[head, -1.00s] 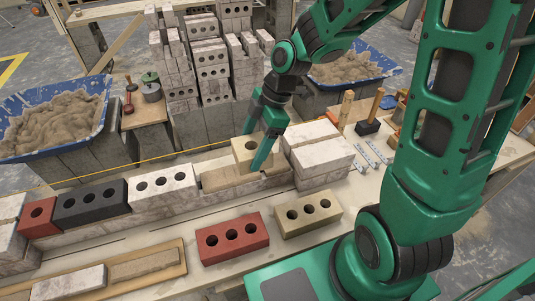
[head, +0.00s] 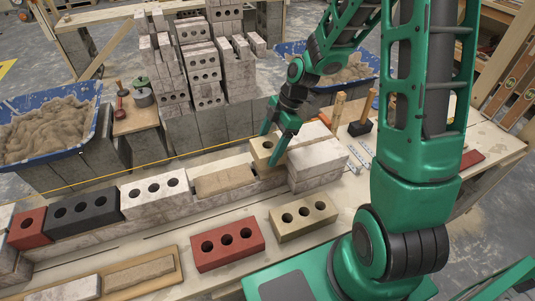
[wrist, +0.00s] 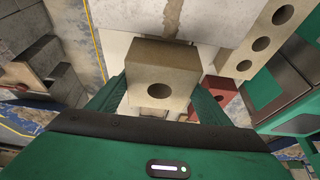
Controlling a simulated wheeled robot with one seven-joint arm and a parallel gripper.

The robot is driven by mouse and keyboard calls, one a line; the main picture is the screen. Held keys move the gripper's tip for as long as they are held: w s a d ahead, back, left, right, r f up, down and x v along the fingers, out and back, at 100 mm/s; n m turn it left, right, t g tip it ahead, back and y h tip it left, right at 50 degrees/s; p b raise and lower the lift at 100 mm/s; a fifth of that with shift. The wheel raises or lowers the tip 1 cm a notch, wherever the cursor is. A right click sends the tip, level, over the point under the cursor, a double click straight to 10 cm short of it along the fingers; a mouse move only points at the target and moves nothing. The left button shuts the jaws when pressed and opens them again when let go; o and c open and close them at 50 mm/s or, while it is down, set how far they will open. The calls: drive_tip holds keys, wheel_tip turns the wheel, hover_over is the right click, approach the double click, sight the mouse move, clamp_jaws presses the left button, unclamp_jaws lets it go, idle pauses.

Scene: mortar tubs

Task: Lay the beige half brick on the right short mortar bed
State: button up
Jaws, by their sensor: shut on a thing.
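The beige half brick (head: 261,153), with one round hole, is held between the fingers of my gripper (head: 273,143). It also shows in the wrist view (wrist: 160,68), gripped from both sides. In the head view it is over the right end of the low brick wall, between a tan mortar bed (head: 225,180) and the pale block stack (head: 318,168). The short mortar bed at that end is mostly hidden by the brick and fingers. I cannot tell whether the brick touches what is below it.
A white brick (head: 155,190), a black brick (head: 82,213) and a red half brick (head: 28,230) lie along the wall to the left. A red brick (head: 228,244) and a beige brick (head: 303,215) lie in front. A yellow string (head: 150,163) runs behind the wall.

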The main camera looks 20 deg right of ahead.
wheel_tip(320, 180, down, 4)
drive_tip(key=shift+r, duration=0.25)
drive_tip(key=o, duration=1.9)
drive_tip(key=shift+r, duration=0.1)
